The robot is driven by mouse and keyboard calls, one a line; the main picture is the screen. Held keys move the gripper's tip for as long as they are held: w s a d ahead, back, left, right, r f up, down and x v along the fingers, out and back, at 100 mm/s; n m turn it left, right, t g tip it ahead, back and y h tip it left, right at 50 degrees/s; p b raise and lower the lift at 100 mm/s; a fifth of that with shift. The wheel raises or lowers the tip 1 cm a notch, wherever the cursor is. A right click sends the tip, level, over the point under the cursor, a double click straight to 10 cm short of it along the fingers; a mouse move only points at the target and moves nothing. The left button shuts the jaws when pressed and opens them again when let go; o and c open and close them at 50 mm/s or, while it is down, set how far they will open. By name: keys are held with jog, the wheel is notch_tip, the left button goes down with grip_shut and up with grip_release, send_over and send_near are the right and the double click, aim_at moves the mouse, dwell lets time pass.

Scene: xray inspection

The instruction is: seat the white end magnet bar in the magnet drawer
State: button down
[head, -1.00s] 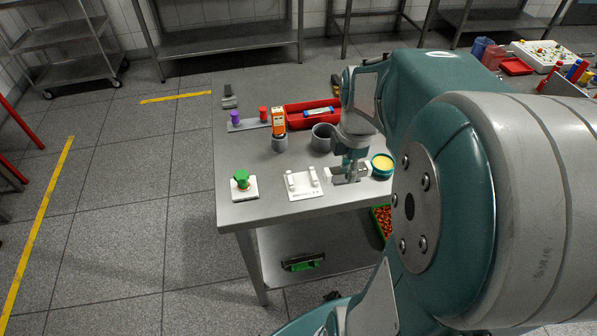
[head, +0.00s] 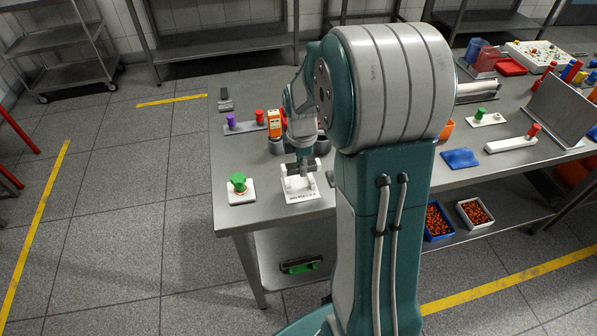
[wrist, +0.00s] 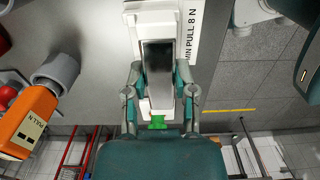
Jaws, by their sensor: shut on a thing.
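My gripper (head: 301,172) is over the white labelled stand (head: 302,196) near the table's front edge. In the wrist view my gripper (wrist: 160,95) is shut with its fingers on both sides of a dark metallic bar (wrist: 158,72). White parts show beyond both ends of the bar, but I cannot tell which belong to it. The stand's printed plate (wrist: 190,35) lies under and to the right of the bar, with "MIN PULL 8 N" readable. The bar's underside is hidden, so I cannot tell whether it touches the stand.
A green knob on a white plate (head: 239,186) stands left of the stand. An orange gauge (head: 274,124) in a grey cup stands behind; the gauge (wrist: 28,122) is at left in the wrist view. My arm hides the table's middle.

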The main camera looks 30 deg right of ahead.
aim_at(299, 183)
jog(key=shift+w+f, duration=0.25)
jog(key=shift+f, duration=0.05)
jog(key=shift+w+a+f, duration=0.1)
jog(key=shift+w+f, duration=0.05)
jog(key=shift+f, duration=0.7)
jog(key=shift+w+f, duration=0.1)
jog(key=shift+f, duration=0.7)
jog(key=shift+f, duration=0.1)
jog(key=shift+c, duration=2.2)
grip_release()
jog(key=shift+f, duration=0.1)
